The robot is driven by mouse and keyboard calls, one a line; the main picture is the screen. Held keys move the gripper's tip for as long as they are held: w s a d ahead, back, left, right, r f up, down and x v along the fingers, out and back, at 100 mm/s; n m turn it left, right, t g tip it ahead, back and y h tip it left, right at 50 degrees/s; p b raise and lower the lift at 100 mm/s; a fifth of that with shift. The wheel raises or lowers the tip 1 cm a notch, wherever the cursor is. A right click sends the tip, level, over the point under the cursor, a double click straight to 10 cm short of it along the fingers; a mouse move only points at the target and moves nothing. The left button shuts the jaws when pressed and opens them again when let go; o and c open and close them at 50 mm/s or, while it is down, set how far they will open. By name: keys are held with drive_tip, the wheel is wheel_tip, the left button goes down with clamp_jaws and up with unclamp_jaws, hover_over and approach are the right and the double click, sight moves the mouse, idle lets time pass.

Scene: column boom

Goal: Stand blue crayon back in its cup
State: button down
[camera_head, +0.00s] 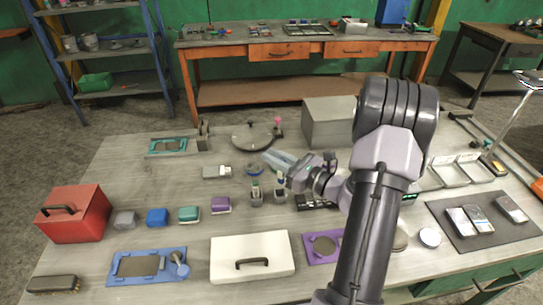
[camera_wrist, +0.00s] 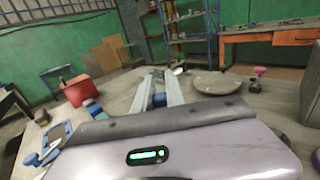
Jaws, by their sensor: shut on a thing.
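My gripper (camera_head: 270,158) reaches left over the middle of the table, its two long pale fingers nearly level. In the wrist view its fingers (camera_wrist: 158,78) run forward, with a narrow gap and a bit of blue between them. The gripper is shut on what looks like the blue crayon, though the grip itself is hard to make out. A small blue upright piece, apparently the blue crayon (camera_head: 280,178), shows just below the fingers, over a small dark cup (camera_head: 280,196). I cannot tell whether its lower end is inside. A second cup (camera_head: 256,198) beside it on the left holds a greenish crayon.
A grey box (camera_head: 328,122) stands behind my arm. A white case (camera_head: 252,258) lies in front, a red box (camera_head: 74,213) at left.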

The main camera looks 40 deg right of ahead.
wheel_tip(320, 180, down, 7)
drive_tip(key=b, duration=0.5)
drive_tip(key=shift+r, duration=0.1)
drive_tip(key=c, duration=1.3)
unclamp_jaws()
drive_tip(key=shift+r, duration=0.1)
drive_tip(key=p, duration=0.4)
approach(278, 178)
drive_tip(key=v, duration=0.3)
drive_tip(key=d+v, duration=0.1)
drive_tip(key=v, duration=0.1)
drive_tip(key=shift+w+f, duration=0.1)
drive_tip(key=shift+f, duration=0.15)
